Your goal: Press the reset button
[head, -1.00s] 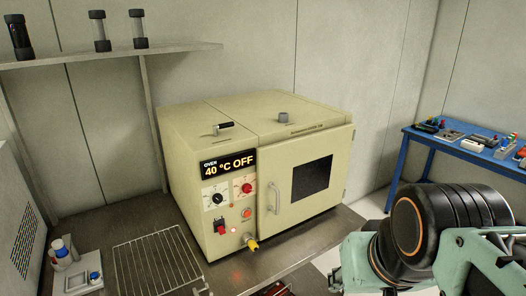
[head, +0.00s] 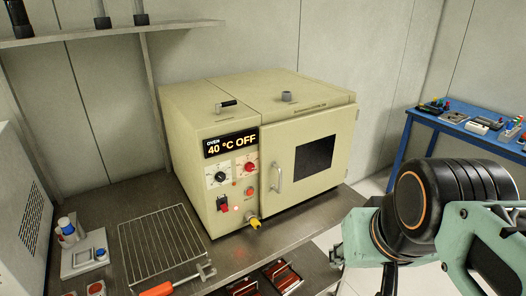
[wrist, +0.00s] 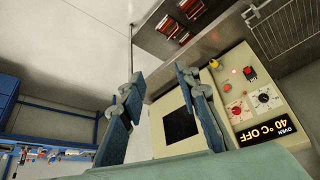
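The cream oven (head: 300,120) stands on the metal bench, and its display (head: 230,143) reads "OVEN 40 °C OFF". Its front panel has a black dial (head: 219,177), a red dial (head: 248,167), a round orange-red button (head: 249,190) and a red switch (head: 222,203). The small labels are too blurred to read, so I cannot tell which is the reset button. The panel (wrist: 244,95) appears upside down at the right of the wrist view. My gripper (wrist: 160,88) is open and empty, its fingers apart, and clear of the panel. In the head view my arm is right of the oven.
A yellow-tipped fitting (head: 254,223) sticks out below the panel. A wire rack (head: 160,245) lies on the bench to the left. A shelf (head: 110,34) hangs above, and a blue table (head: 450,135) stands at the right.

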